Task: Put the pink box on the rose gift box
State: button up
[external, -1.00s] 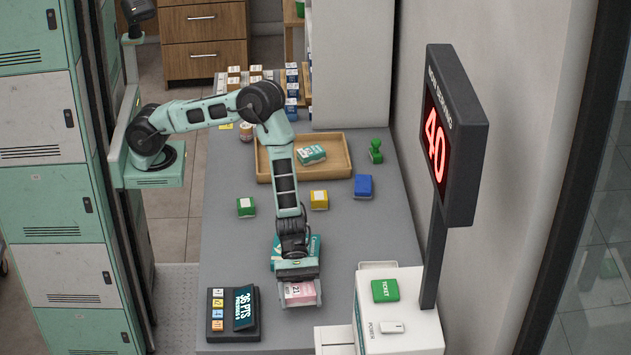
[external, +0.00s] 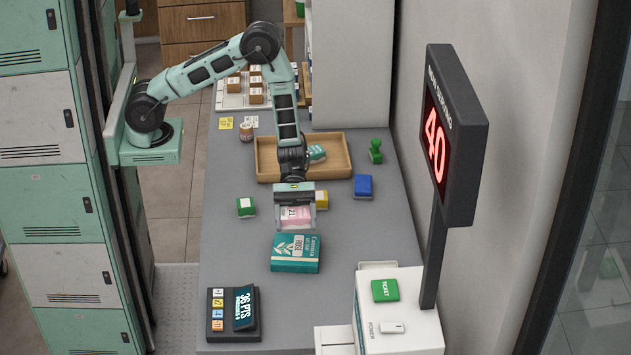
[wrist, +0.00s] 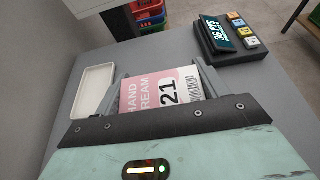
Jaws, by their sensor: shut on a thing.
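The pink box (external: 295,222) is held between the fingers of my gripper (external: 296,208) in the external view. In the wrist view, the pink box (wrist: 163,92) shows a "HAND CREAM" label and "21" between the jaws of my gripper (wrist: 160,82). I cannot make out the teal box in the wrist view.
A wooden tray (external: 340,172) with a teal-and-white box lies behind my gripper. A yellow box (external: 321,200), a green box (external: 246,207) and a blue box (external: 363,186) stand nearby. A keypad terminal (external: 217,325) and a white ticket machine (external: 408,312) flank the counter's near end.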

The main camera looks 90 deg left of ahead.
aim_at(296, 253)
jog(key=f, duration=0.3)
jog(key=f+p, duration=0.1)
jog(key=f, duration=0.2)
jog(key=f+p, duration=0.1)
jog(key=f, duration=0.2)
jog(key=shift+a+f, duration=0.25)
jog(key=shift+f, duration=0.15)
jog(key=shift+f, duration=0.15)
jog(key=o, duration=1)
